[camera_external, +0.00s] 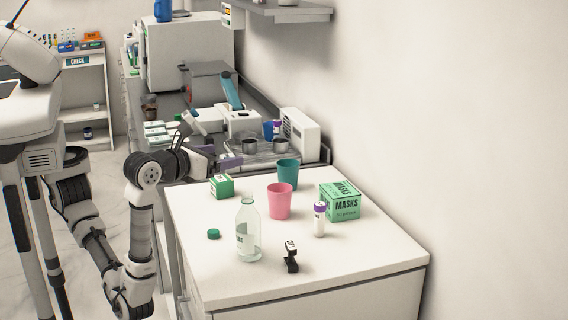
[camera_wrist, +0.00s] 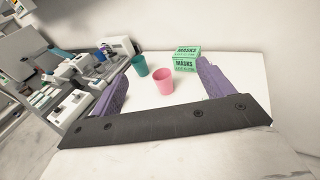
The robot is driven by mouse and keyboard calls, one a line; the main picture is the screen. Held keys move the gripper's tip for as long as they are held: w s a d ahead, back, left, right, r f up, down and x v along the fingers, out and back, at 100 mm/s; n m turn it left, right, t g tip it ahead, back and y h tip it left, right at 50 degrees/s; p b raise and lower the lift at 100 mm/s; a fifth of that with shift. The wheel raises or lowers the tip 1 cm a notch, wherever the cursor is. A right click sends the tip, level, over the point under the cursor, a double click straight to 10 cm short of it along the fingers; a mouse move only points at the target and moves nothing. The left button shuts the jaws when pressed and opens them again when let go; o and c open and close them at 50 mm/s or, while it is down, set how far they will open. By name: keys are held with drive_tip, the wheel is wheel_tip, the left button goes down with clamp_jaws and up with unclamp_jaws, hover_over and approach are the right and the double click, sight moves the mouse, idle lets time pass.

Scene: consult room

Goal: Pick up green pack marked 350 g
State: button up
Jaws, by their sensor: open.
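A small green and white box (camera_external: 222,186) stands near the back left edge of the white counter. It looks like the green pack, but its marking is too small to read. My gripper (camera_external: 222,158) is behind and just above this box in the external view, near the counter's back left corner. Its purple fingers are spread wide, with nothing between them. In the wrist view my gripper (camera_wrist: 161,72) is open too, facing across the counter. I cannot make out the small green box in the wrist view.
A teal cup (camera_external: 288,173), pink cup (camera_external: 279,201), green masks box (camera_external: 341,203), purple-capped vial (camera_external: 319,222), clear bottle (camera_external: 248,238), green cap (camera_external: 213,234) and black clip-like item (camera_external: 291,258) stand on the counter (camera_external: 370,257). Its front right is clear. A cluttered bench lies behind.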

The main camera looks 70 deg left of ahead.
drive_tip(key=w+a+r+n+g+y, duration=0.15)
drive_tip(key=w+a+g, duration=0.35)
drive_tip(key=a, duration=0.5)
drive_tip(key=m+g+h+p, duration=0.4)
drive_tip(key=m+g+h, duration=0.1)
drive_tip(key=g+h, duration=0.45)
hover_over(222, 177)
drive_tip(key=d, duration=0.1)
wheel_tip(222, 177, down, 4)
drive_tip(key=f, duration=0.4)
drive_tip(key=f+p, duration=0.1)
drive_tip(key=f, duration=0.8)
drive_tip(key=shift+s+f, duration=0.25)
drive_tip(key=shift+f, duration=0.05)
drive_tip(key=shift+w+a+f+p, duration=0.15)
drive_tip(key=shift+f+p, duration=0.55)
drive_tip(key=shift+f, duration=0.7)
drive_tip(key=shift+a+f+p, duration=0.2)
drive_tip(key=shift+f+p, duration=0.45)
drive_tip(key=shift+f, duration=0.75)
drive_tip(key=c, duration=1.2)
drive_tip(key=shift+c, duration=0.5)
drive_tip(key=shift+r, duration=0.15)
